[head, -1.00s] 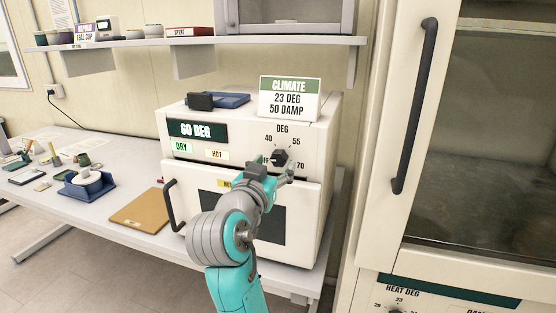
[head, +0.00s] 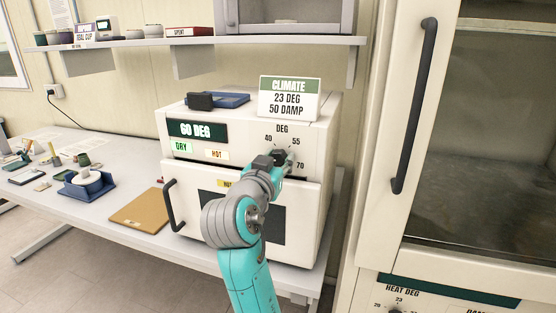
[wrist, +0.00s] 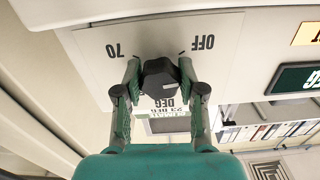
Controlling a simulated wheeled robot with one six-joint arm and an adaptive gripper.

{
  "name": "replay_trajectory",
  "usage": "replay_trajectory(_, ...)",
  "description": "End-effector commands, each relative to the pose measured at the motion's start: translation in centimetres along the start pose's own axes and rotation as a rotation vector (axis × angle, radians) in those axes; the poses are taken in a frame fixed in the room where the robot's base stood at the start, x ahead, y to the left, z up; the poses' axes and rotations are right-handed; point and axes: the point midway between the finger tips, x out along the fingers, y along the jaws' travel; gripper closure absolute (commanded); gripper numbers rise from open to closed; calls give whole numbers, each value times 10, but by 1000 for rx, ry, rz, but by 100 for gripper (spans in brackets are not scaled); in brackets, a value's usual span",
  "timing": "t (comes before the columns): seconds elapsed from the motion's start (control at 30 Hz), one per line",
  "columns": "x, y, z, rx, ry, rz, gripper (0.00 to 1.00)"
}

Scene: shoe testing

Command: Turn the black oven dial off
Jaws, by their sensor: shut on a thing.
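The black oven dial (wrist: 160,80) sits on the white oven's front panel (head: 240,141). In the wrist view the panel is upside down, with "70" to the dial's left and "OFF" to its right. My gripper (wrist: 160,76) is shut on the dial, one finger against each side. In the head view my gripper (head: 279,160) covers much of the dial and the marks at its lower left; "40", "55" and "70" show. I cannot tell exactly which mark the dial points to. The oven display (head: 197,130) reads "60 DEG".
A "CLIMATE" sign (head: 289,98) and a blue tray (head: 232,100) stand on the oven top. The oven door handle (head: 173,205) juts out at left. A tall glass-door cabinet (head: 378,150) stands close on the right. A shelf (head: 270,41) runs above.

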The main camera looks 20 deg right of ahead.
Motion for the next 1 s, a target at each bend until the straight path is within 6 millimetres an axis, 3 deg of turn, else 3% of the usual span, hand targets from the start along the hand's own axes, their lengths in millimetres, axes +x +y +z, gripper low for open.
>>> replay_trajectory(0.5, 0, 0, 0, -366, 0, 0, 95)
replay_trajectory(0.9, 0, 0, 0, -406, 0, 0, 95)
replay_trajectory(0.93, 0, 0, 0, -406, 0, 0, 58)
replay_trajectory(1.0, 0, 0, 0, -406, 0, 0, 41)
